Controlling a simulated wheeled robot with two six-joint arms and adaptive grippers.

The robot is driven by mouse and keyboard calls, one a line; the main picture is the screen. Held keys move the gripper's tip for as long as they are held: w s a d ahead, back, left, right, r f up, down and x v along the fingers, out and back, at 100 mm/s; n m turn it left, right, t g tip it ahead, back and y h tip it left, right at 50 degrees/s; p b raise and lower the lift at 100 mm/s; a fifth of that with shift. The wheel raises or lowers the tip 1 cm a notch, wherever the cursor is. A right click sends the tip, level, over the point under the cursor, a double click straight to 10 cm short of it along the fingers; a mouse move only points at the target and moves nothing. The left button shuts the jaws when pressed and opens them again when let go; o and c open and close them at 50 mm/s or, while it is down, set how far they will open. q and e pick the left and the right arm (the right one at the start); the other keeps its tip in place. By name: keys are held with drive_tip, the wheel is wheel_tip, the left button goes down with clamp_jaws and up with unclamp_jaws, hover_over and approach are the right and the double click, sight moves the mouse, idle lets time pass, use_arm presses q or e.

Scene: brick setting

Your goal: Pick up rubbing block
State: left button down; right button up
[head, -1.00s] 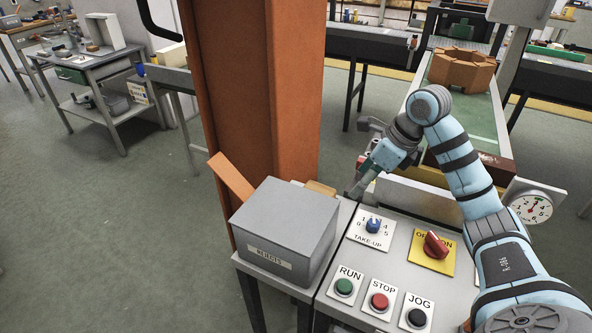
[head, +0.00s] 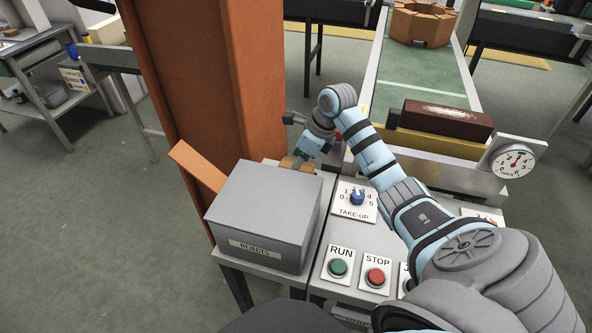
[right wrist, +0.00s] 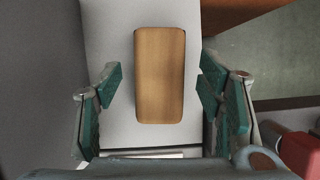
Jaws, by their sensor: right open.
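The rubbing block is a tan wooden block (right wrist: 160,75) with rounded corners, lying flat on a light grey surface in the right wrist view. In the head view a small part of the block (head: 288,163) shows behind the grey box, mostly hidden by my right gripper. My right gripper (head: 303,157) is over it at the far end of the stand. In the right wrist view the gripper (right wrist: 160,100) is open, one teal-padded finger on each side of the block with gaps between. My left gripper is not in view.
A grey REJECTS box (head: 262,215) stands close beside the block, with an orange pillar (head: 190,80) behind. The control panel has a TAKE-UP knob (head: 357,198) and buttons under my right arm.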

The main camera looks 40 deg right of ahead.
drive_tip(key=shift+w+a+f, duration=0.1)
drive_tip(key=shift+f, duration=0.4)
drive_tip(key=shift+f, duration=0.25)
drive_tip(key=c, duration=1.4)
drive_tip(key=shift+o, duration=0.2)
drive_tip(key=shift+r, duration=0.2)
wheel_tip(320, 180, up, 20)
drive_tip(key=p, duration=0.9)
drive_tip(key=shift+r, duration=0.15)
